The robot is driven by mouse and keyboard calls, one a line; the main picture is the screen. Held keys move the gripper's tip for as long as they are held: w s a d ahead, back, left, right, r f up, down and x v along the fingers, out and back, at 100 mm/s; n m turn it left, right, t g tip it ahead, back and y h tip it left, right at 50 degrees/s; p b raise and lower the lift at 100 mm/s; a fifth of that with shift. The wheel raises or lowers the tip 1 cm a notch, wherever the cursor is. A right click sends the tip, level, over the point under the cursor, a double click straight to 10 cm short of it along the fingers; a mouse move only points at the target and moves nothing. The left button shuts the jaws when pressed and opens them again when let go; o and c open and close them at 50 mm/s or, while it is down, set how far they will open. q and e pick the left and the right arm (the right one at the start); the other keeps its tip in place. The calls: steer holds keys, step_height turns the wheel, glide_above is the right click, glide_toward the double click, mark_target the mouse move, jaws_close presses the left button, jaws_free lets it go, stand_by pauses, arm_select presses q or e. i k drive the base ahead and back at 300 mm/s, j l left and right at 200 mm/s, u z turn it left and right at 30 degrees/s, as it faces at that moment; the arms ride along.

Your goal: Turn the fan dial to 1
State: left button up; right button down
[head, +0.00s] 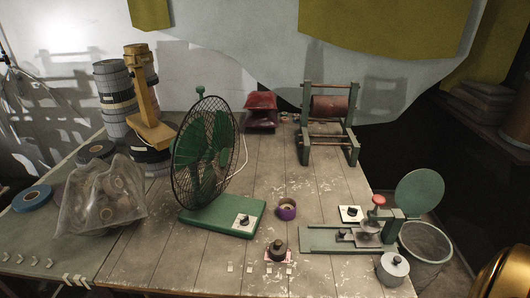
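A green desk fan (203,150) with a dark wire cage stands on the table left of centre. On the front right of its green base is a white plate with a small dark dial (243,220). The dial's numbers and pointer are too small to read, so I cannot tell its setting. Neither of my grippers shows in the head view, and nothing visible touches the fan or its dial.
A clear bag (97,197) lies left of the fan. A purple roll (287,209) and a dark knob (277,249) sit right of its base. A green device (330,238) stands at right. A winding frame (330,118) stands behind. The middle boards are mostly free.

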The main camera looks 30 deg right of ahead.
mark_target(244, 221)
steer(key=z, duration=0.65)
steer(key=k+j+z, duration=0.15)
steer(key=j, duration=0.3)
steer(key=j+z, duration=0.15)
steer(key=j, duration=0.25)
steer(key=k+j+z, duration=0.1)
steer(key=j, duration=0.3)
steer(key=k+j+z, duration=0.15)
steer(key=j, duration=0.25)
steer(key=k, duration=0.05)
